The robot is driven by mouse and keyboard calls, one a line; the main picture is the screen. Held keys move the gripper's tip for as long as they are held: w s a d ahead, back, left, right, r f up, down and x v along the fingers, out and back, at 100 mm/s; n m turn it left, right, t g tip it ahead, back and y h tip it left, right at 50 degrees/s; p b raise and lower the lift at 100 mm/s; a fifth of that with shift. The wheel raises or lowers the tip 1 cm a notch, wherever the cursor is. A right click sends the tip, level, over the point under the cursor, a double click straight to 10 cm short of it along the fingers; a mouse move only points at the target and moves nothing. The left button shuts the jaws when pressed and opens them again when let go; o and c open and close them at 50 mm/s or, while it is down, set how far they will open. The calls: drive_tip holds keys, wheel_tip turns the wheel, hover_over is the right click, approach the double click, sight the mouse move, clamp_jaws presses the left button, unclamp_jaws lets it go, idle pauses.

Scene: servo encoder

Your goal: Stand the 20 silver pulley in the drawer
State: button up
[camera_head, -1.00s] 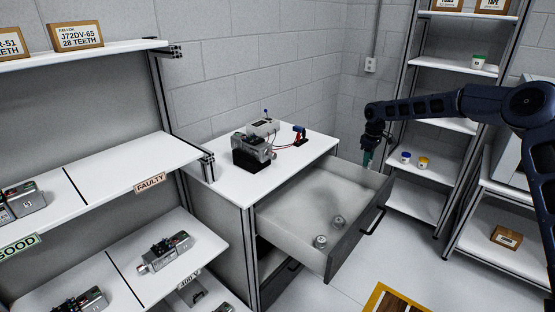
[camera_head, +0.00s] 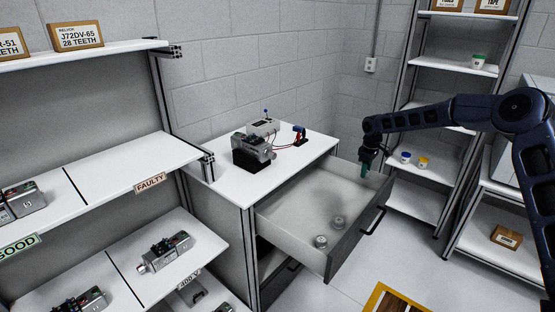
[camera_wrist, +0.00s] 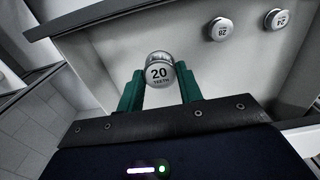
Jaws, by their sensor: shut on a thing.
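The silver pulley marked "20 TEETH" (camera_wrist: 159,72) is between the green fingers of my gripper (camera_wrist: 160,88) in the wrist view, with its marked face toward the camera. My gripper is shut on it. In the head view my gripper (camera_head: 365,170) is over the back right part of the open drawer (camera_head: 345,247), and the held pulley cannot be made out there. The wrist view shows the drawer floor (camera_wrist: 190,50) beyond the pulley. Whether the pulley touches the floor cannot be told.
Two silver pulleys stand in the drawer's front part (camera_head: 321,241) (camera_head: 338,222); in the wrist view they read 28 (camera_wrist: 221,29) (camera_wrist: 277,19). The drawer floor between them and my gripper is clear. A workbench (camera_head: 232,184) with a device adjoins the drawer. Shelves (camera_head: 420,200) stand behind my arm.

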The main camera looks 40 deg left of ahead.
hover_over(358, 210)
drive_tip(key=shift+w+a+f, duration=0.1)
drive_tip(key=shift+f, duration=3.9)
drive_tip(key=shift+w+a+f, duration=0.1)
drive_tip(key=shift+f, duration=3.9)
drive_tip(key=shift+s+f, duration=0.1)
drive_tip(key=shift+f, duration=1.15)
drive_tip(key=shift+s+d+f, duration=0.1)
drive_tip(key=shift+d+f, duration=0.05)
drive_tip(key=shift+f, duration=0.55)
drive_tip(key=shift+d, duration=0.1)
drive_tip(key=o, duration=1)
drive_tip(key=shift+o, duration=0.2)
wheel_tip(358, 210, up, 12)
drive_tip(key=shift+a, duration=0.25)
